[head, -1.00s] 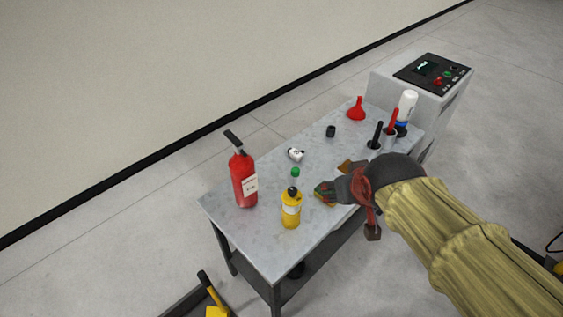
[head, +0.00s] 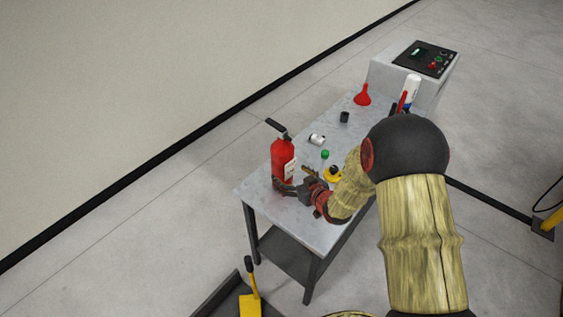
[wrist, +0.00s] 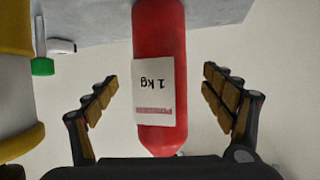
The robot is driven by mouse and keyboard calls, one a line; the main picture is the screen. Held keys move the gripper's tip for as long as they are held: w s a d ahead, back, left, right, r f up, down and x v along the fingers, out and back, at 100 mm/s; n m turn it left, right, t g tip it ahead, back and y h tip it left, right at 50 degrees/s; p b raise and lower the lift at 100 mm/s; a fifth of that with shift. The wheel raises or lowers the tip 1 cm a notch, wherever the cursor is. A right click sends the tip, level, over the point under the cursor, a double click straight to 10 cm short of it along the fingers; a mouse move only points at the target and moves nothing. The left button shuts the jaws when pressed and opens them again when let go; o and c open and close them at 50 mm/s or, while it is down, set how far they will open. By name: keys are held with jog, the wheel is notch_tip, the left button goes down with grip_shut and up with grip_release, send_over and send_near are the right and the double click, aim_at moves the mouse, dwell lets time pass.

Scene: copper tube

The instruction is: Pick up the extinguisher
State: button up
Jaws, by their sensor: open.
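The red extinguisher (head: 281,157) with a black handle on top stands upright near the left end of the grey table. In the wrist view the extinguisher (wrist: 158,60), with a white "1 kg" label, appears upside down between my gripper's two spread fingers. My gripper (wrist: 168,110) is open, with a visible gap on each side of the red body. In the head view my gripper (head: 292,188) is at the extinguisher's lower part, on its near right side. The fingertips are partly hidden there.
A yellow bottle (head: 333,174) stands close to the right of my gripper, partly hidden by my arm. A white item (head: 317,139), a black cup (head: 344,117) and a red funnel (head: 362,95) stand farther back on the table (head: 262,189). A grey machine (head: 440,80) is behind.

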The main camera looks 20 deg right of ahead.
jog(key=b+x, duration=0.1)
jog(key=x, duration=0.2)
jog(key=f+b+x, duration=0.1)
jog(key=b+x, duration=0.1)
jog(key=x, duration=0.2)
jog(key=shift+s, duration=0.1)
jog(key=shift+r, duration=0.15)
jog(key=shift+c, duration=0.6)
jog(key=c, duration=2)
jog(key=shift+r, duration=0.2)
grip_shut()
jog(key=shift+r, duration=0.1)
